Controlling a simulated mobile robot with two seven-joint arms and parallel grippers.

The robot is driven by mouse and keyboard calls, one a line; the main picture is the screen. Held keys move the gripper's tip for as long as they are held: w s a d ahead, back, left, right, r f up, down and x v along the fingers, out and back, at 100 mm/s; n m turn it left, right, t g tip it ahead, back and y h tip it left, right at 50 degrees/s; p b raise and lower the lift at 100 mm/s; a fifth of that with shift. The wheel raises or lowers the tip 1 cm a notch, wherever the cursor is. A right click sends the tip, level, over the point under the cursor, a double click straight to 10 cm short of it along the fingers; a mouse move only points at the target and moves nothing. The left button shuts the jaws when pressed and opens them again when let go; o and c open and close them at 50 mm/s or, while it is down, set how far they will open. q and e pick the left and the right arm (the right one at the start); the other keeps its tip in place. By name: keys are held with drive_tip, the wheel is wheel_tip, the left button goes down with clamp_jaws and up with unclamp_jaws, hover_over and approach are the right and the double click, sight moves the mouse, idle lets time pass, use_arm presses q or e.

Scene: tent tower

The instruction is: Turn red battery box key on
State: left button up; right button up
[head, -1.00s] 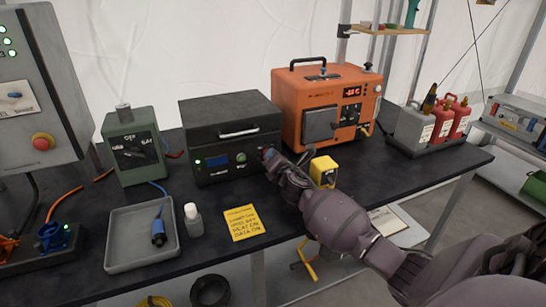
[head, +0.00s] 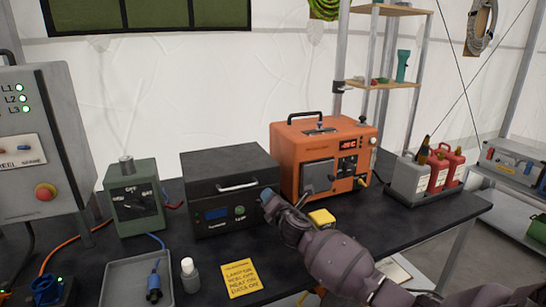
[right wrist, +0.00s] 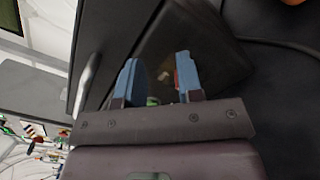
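The dark grey battery box (head: 225,165) stands on the black table, with a carry handle, a small blue display (head: 217,214) and a round green button (head: 240,211) on its front. My right gripper (head: 267,196) is at the right end of this front; its blue fingertips cover that corner. In the right wrist view my right gripper (right wrist: 158,80) has its two blue fingers apart, close to the box front (right wrist: 150,50). A small red part, perhaps the key (right wrist: 177,80), shows against the inner side of the right finger. Whether it is touched is unclear. My left gripper is out of view.
An orange unit (head: 300,150) stands close to the right of the box, with a yellow block (head: 321,218) before it. A green device (head: 132,200) is to the left.

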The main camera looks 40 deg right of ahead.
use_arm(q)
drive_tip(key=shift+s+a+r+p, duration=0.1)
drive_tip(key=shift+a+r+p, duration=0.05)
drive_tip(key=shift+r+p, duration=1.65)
use_arm(e)
wheel_tip(320, 180, up, 16)
drive_tip(key=shift+a, duration=0.1)
